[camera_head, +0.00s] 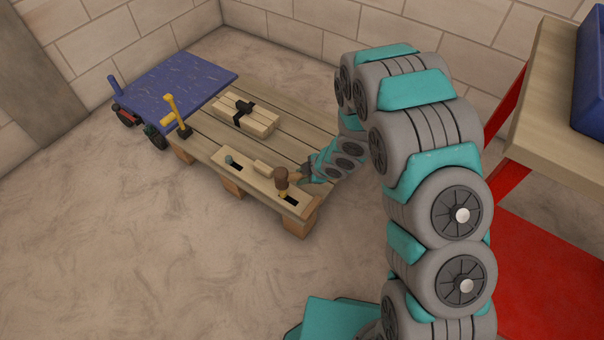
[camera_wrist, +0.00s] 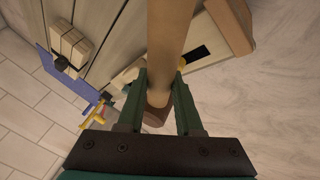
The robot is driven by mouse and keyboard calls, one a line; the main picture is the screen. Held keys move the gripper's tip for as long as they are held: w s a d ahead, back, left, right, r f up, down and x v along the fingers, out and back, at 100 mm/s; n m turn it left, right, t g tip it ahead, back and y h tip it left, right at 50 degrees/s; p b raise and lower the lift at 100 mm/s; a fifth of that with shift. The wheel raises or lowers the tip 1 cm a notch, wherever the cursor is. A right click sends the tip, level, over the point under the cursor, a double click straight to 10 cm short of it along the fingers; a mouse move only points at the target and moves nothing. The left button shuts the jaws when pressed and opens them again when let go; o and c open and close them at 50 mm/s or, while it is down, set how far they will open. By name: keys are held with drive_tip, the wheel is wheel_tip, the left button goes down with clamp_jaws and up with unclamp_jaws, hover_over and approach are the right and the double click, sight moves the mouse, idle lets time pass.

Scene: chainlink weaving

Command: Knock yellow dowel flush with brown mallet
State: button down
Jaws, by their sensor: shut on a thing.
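The brown mallet (camera_head: 281,176) is in my gripper (camera_head: 306,176), its head above the near right end of the light wooden board (camera_head: 258,182). In the wrist view the mallet's light handle (camera_wrist: 172,35) runs between the green fingers of my gripper (camera_wrist: 160,92), which is shut on it. The yellow dowel (camera_head: 283,194) shows just below the mallet head, beside a dark slot. It also shows as a small yellow spot right of the handle in the wrist view (camera_wrist: 182,62). The mallet partly hides it; I cannot tell whether they touch.
A teal peg (camera_head: 229,160) and a small wooden block (camera_head: 262,167) are on the board. Strapped pale blocks (camera_head: 262,124) lie farther back on the plank platform (camera_head: 200,124). A yellow-handled tool (camera_head: 170,105) stands at its left edge. A blue-topped cart (camera_head: 175,85) is beyond.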

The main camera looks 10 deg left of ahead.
drive_tip(key=shift+p, duration=0.4)
drive_tip(key=shift+f, duration=0.1)
wheel_tip(320, 180, down, 4)
drive_tip(key=b, duration=0.3)
drive_tip(key=shift+r+p, duration=1.3)
drive_tip(key=shift+r, duration=0.1)
wheel_tip(320, 180, up, 5)
drive_tip(key=p, duration=0.4)
drive_tip(key=shift+p, duration=0.35)
